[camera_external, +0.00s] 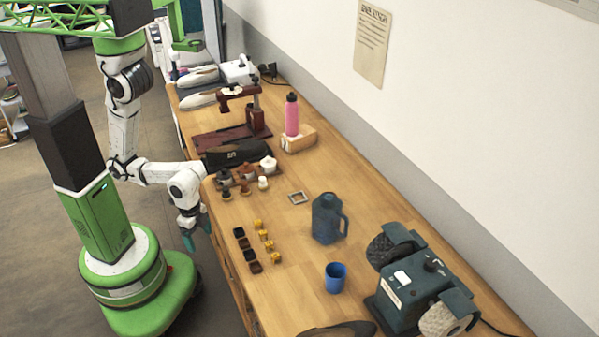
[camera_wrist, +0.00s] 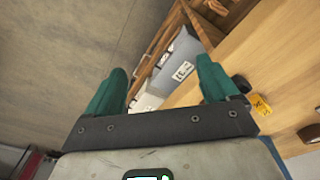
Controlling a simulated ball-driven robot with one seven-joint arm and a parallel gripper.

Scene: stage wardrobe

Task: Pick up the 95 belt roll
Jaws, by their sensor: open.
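A column of several small dark belt rolls (camera_external: 244,243) lies on the wooden table near its left edge, each with a small yellow piece (camera_external: 268,246) beside it. Any numbers are too small to read, so I cannot tell which is the 95 belt roll. My gripper (camera_external: 196,234) hangs beside the table's left edge, left of the rolls and apart from them. In the wrist view my gripper (camera_wrist: 160,76) is open, with nothing between its teal fingers. A dark roll (camera_wrist: 242,83) and a yellow piece (camera_wrist: 261,104) show right of the right finger.
The wooden table (camera_external: 300,270) carries a blue-grey jug (camera_external: 326,218), a blue cup (camera_external: 336,277), a metal buckle (camera_external: 298,198) and a grinding machine (camera_external: 405,300). Pots and a dark shoe stand behind the rolls. A labelled grey bin (camera_wrist: 178,65) sits under the table edge.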

